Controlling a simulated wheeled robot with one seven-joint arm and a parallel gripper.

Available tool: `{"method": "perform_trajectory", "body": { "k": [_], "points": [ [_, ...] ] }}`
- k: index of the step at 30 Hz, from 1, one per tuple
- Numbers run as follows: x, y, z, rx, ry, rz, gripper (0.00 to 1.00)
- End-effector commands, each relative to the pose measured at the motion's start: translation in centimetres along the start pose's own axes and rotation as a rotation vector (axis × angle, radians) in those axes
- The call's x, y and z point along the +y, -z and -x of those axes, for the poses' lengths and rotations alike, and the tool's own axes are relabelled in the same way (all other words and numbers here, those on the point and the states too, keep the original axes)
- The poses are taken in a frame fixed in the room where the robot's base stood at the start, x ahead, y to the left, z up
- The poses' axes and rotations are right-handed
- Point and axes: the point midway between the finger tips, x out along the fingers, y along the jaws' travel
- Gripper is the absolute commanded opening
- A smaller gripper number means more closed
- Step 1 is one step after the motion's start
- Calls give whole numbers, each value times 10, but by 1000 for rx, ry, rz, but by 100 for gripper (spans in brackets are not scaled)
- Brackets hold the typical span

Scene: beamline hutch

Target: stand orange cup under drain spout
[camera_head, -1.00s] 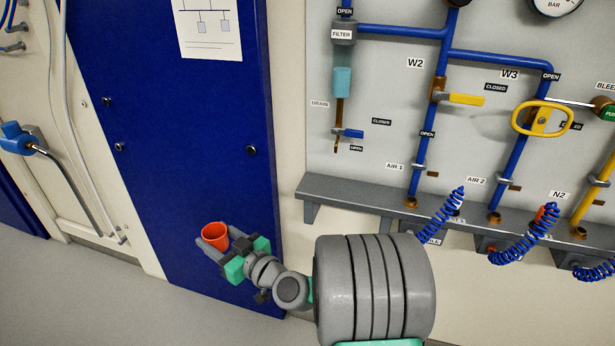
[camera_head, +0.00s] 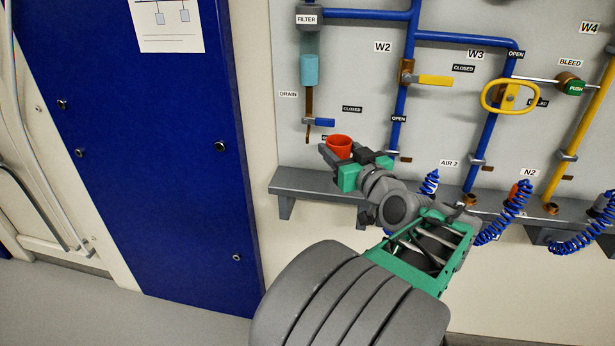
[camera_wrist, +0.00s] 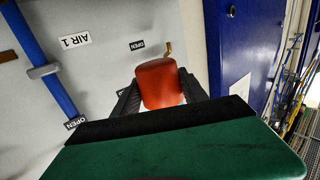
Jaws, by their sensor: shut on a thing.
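My gripper (camera_head: 336,158) is shut on the orange cup (camera_head: 339,148), which it holds upright in the head view, raised in front of the wall panel. In the wrist view the cup (camera_wrist: 160,84) sits between the two dark fingers. The drain spout (camera_head: 308,134) is the brown tip below the blue-handled drain valve (camera_head: 318,122), under the filter. The cup appears to the right of the spout and slightly lower, apart from it. How far the cup is from the wall I cannot tell. In the wrist view a brass tip (camera_wrist: 168,47) shows just beyond the cup.
A grey ledge (camera_head: 300,183) runs along the wall below the spout, its left part bare. Blue coiled hoses (camera_head: 505,215) hang at the right. A yellow valve handle (camera_head: 436,81) sticks out above right. A blue door panel (camera_head: 170,190) stands at left.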

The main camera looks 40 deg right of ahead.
Motion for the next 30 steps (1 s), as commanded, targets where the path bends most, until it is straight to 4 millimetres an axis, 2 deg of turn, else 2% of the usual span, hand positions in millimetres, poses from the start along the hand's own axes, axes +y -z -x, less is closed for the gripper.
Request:
{"method": "perform_trajectory", "body": {
  "k": [6, 8, 9, 12, 20, 25, 30],
  "points": [
    [-17, -24, -64, -4, 11, -3, 11],
    [-20, -33, -81, -4, 11, -3, 11],
    [-20, -46, -88, -6, 9, -6, 11],
    [-23, -65, -105, -5, 6, -4, 11],
    [-27, -87, -125, -2, 5, -1, 11],
    [-26, -116, -128, -2, 2, -1, 11],
    [-26, -117, -127, 1, 3, 0, 11]
  ]
}}
